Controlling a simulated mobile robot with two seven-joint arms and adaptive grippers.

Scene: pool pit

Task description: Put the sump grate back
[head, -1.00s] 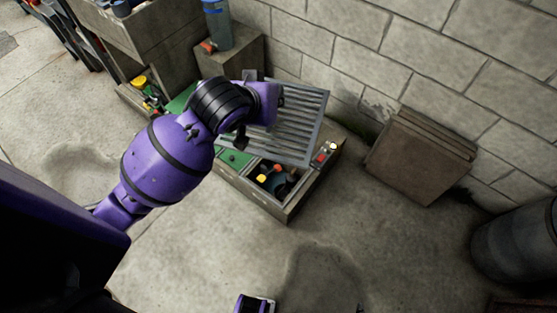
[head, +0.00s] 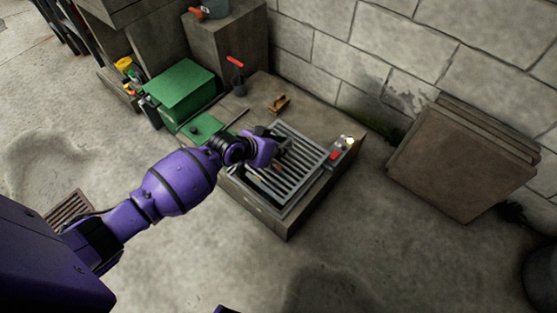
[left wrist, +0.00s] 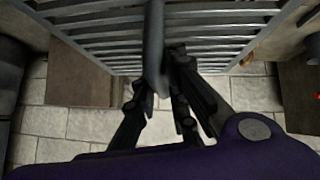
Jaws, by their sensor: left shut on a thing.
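The sump grate (head: 297,165) is a grey metal panel of parallel bars. My left gripper (head: 281,146) is shut on it near its left side. In the left wrist view the grate (left wrist: 215,32) fills the top, with a bar between the fingers (left wrist: 163,80). In the head view the grate lies over the sump opening in a low concrete block (head: 258,206). Part of the opening's inside shows below its near-left edge, so it looks raised or tilted there. I cannot tell whether any edge touches the rim. My right gripper does not show.
A small panel with a red button (head: 335,155) stands right of the grate. On the block are a wooden-looking brush (head: 279,104) and a red-handled tool (head: 237,75). A green box (head: 180,93) stands at the left. Brown slabs (head: 455,160) lean on the wall.

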